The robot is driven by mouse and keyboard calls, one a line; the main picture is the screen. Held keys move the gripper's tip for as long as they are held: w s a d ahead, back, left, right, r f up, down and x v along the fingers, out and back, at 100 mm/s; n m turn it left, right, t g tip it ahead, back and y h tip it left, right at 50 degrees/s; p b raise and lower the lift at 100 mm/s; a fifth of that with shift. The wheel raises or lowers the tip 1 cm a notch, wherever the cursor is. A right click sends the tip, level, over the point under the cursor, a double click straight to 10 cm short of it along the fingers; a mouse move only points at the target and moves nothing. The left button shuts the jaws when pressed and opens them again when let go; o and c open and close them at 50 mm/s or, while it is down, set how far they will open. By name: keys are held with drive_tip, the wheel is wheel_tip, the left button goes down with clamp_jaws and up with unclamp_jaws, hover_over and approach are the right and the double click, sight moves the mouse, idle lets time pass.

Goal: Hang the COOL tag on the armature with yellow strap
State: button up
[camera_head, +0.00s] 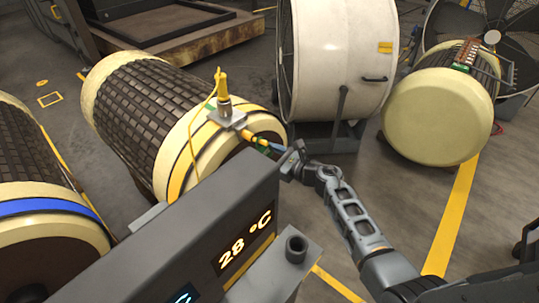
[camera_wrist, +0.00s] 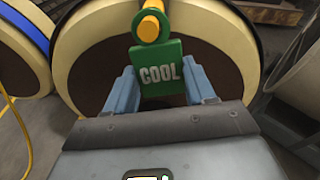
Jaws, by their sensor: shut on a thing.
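The green COOL tag (camera_wrist: 161,74) is upright between the blue fingers of my gripper (camera_wrist: 160,88), which is shut on it. The tag's upper end is at a yellow peg (camera_wrist: 150,27) in the wrist view; I cannot tell whether its loop is around the peg or just in front. The armature with the yellow strap (camera_head: 182,160) lies in the middle left of the head view, and the peg (camera_head: 245,135) sticks out from its strap toward my gripper (camera_head: 272,147). The tag (camera_head: 261,143) shows only as a small green patch there.
A sensor with a yellow cable (camera_head: 222,92) stands on the strap beside the peg. A blue-strapped armature (camera_head: 45,207) lies at left, another armature (camera_head: 440,105) at right. A grey display box (camera_head: 200,240) reading 28 °C is in front. A white drum fan (camera_head: 335,60) stands behind.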

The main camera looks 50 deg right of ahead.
drive_tip(key=o, duration=1.1)
drive_tip(key=shift+o, duration=0.2)
drive_tip(key=s+r+p, duration=0.1)
drive_tip(key=s+p, duration=0.2)
drive_tip(key=s, duration=0.6)
drive_tip(key=shift+d+r, duration=0.2)
drive_tip(key=shift+r, duration=0.05)
idle(0.5)
idle(0.6)
